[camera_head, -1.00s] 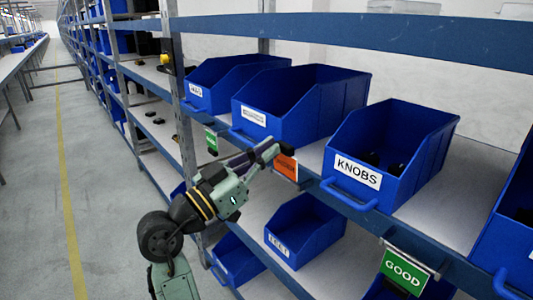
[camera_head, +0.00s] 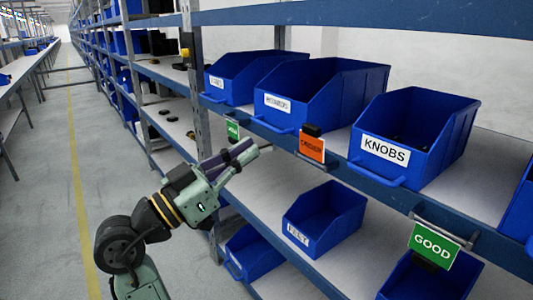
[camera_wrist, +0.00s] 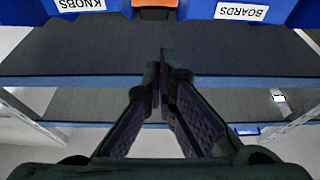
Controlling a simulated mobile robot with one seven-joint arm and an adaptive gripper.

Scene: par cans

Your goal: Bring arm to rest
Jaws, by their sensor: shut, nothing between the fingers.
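My gripper (camera_head: 246,154) is at the end of my bent green and black arm, in front of the blue shelf rack in the head view. In the wrist view the two fingers of my gripper (camera_wrist: 160,85) come together at the tips, with nothing between them. The gripper is apart from the bins. It is just left of the orange sign (camera_head: 312,147) in the head view, and that sign shows at the top of the wrist view.
A blue KNOBS bin (camera_head: 412,140) and other blue bins stand on the upper shelf. A FELT bin (camera_head: 325,216) is on the lower shelf. A green GOOD sign (camera_head: 432,245) hangs at the right. The aisle floor (camera_head: 45,190) at left is clear.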

